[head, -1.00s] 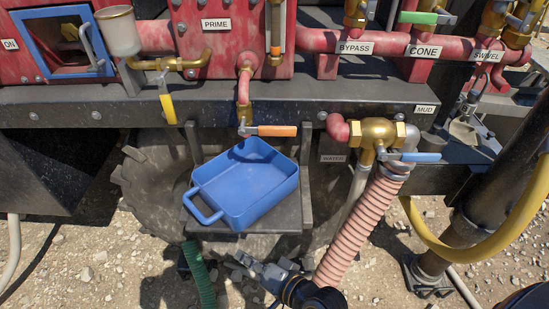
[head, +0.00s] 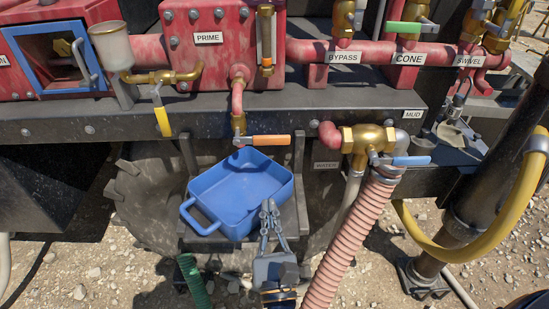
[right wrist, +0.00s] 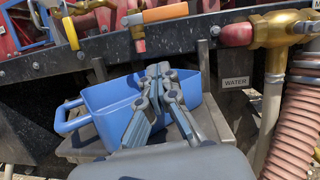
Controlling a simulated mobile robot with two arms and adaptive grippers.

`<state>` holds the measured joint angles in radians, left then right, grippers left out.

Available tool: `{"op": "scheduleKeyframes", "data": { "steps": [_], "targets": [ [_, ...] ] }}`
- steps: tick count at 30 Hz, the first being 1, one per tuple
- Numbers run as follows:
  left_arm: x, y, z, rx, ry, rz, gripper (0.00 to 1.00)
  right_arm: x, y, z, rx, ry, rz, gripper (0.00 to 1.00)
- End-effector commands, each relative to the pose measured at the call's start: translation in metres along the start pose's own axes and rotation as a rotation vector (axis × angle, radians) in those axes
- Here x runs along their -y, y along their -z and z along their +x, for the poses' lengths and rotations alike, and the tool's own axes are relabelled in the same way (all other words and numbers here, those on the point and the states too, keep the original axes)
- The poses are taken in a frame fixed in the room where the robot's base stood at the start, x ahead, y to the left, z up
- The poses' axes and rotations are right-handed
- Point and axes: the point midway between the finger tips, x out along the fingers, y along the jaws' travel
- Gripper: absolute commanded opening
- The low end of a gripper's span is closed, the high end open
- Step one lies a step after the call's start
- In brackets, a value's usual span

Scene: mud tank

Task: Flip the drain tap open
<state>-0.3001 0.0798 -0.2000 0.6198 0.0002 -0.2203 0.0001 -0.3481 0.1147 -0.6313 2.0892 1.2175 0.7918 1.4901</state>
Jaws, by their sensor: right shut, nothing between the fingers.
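A tap with an orange lever (head: 271,140) hangs under the red pipe elbow below the PRIME label, above the blue tray. Its lever lies level, pointing right, crosswise to the downward pipe. The orange lever (right wrist: 165,13) also shows at the top of the right wrist view. My right gripper (head: 269,204) is shut and empty, fingers pointing up, in front of the tray's right part and below the lever, apart from it. Its fingertips (right wrist: 158,70) overlap the tray in the right wrist view. My left gripper is not in view.
The blue tray (head: 205,190) with a side handle sits on a dark shelf under the tap. A blue-lever brass valve (head: 403,160) with a ribbed pink hose (head: 350,240) stands to the right. A yellow-lever tap (head: 162,120) hangs at left. A green hose (head: 192,278) is below.

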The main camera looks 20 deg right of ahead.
Motion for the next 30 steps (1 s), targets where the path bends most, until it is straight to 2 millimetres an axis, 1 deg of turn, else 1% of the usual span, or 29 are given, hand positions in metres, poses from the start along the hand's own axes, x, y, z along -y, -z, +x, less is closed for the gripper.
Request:
{"op": "scheduleKeyframes", "data": {
  "steps": [3,6,15,19,23,30],
  "targets": [
    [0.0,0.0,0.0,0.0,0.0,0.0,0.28,0.007,0.009,-0.003,-0.034,0.057,0.076,0.0],
    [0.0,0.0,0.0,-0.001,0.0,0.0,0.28,0.01,0.012,-0.004,-0.047,0.079,0.103,0.0],
    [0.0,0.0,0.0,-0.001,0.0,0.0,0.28,0.011,0.012,-0.004,-0.048,0.082,0.105,0.0],
    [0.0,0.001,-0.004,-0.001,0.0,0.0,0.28,0.012,0.011,0.002,-0.046,0.082,0.104,0.0],
    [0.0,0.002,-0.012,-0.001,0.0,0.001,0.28,0.013,0.009,0.02,-0.045,0.082,0.102,0.0],
    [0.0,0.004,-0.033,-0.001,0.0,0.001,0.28,0.017,0.01,0.072,-0.043,0.081,0.101,0.0]
  ]
}}
